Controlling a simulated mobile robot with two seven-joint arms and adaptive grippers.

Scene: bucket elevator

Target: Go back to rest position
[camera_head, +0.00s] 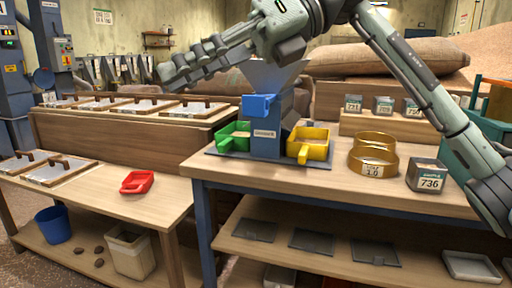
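No held object shows at the fingertips. My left gripper is not in view. Below and right of the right gripper stands a blue-grey divider device (265,142) with a funnel top, partly behind the arm. A green pan (235,146) and a yellow pan (308,152) sit at its sides.
A red scoop (137,182) lies on the left table (90,205). Brass sieves (373,168) and a tin marked 736 (427,175) stand on the right table, near my forearm. Lidded trays (100,105) line the left. Sacks (385,62) lie behind.

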